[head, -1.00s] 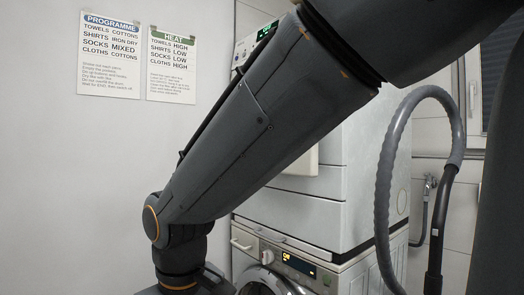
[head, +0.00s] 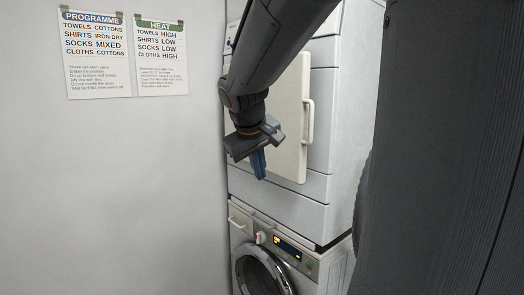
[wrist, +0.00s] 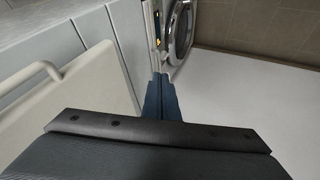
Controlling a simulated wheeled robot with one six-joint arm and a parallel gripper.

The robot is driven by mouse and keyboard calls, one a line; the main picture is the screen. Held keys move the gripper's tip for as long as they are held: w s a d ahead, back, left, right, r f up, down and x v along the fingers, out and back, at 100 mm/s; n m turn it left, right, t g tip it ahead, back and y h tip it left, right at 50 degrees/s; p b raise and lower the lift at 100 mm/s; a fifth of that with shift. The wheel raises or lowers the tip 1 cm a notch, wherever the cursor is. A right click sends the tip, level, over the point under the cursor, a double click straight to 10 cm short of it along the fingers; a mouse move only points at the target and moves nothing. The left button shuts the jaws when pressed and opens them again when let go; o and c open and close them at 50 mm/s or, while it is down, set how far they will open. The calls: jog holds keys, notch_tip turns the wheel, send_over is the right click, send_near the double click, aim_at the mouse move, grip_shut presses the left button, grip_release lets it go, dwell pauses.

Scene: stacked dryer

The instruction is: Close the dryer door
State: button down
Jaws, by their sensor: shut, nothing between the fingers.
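The dryer (head: 340,130) is the white upper machine of the stack. Its cream door (head: 288,150) with a pale bar handle (head: 308,121) on the right side shows in the head view, its upper left part hidden by my arm. It lies close against the dryer front; I cannot tell whether it is fully shut. The door (wrist: 85,95) also shows at the left of the wrist view. My gripper (head: 260,176) is shut and empty, pointing down in front of the door's lower left part. In the wrist view its fingers (wrist: 161,95) are together.
A washing machine (head: 285,255) with a round door stands below the dryer. A white wall (head: 130,190) with two notices (head: 95,52) is at left. Open pale floor (wrist: 260,100) shows in the wrist view.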

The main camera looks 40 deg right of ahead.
jog(key=d+r+p, duration=0.2)
jog(key=d+r, duration=0.2)
jog(key=r, duration=0.1)
jog(key=shift+h, duration=0.4)
jog(key=shift+w+d+f+p, duration=0.6)
jog(key=shift+d+f+p, duration=0.05)
jog(key=shift+d+f, duration=0.75)
jog(key=shift+w+d+f+p, duration=0.6)
jog(key=shift+d+f+p, duration=0.1)
jog(key=shift+d+f, duration=0.75)
jog(key=shift+w+d+f+p, duration=0.6)
jog(key=shift+d+f+p, duration=0.05)
jog(key=shift+d+f, duration=0.75)
